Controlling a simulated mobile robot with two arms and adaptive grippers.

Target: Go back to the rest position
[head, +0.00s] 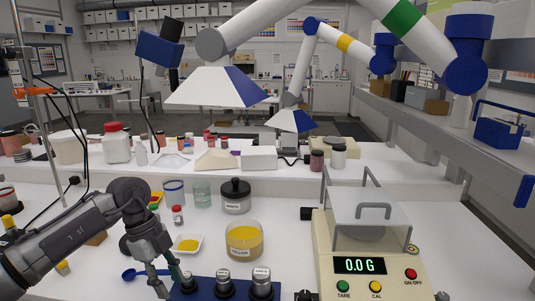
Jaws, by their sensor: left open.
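My left gripper (164,268) hangs at the lower left of the head view, pointing down, its fingers apart. Its tips are just left of a blue block (207,293) holding metal-topped pieces with labels, one of them at the block's right (262,283). A blue spoon (140,275) lies on the table left of and behind the fingers. I cannot tell whether the fingers touch anything. My right gripper is not in view.
A balance (370,265) reading 0.0 G fills the right. White table is bare at far right (460,245).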

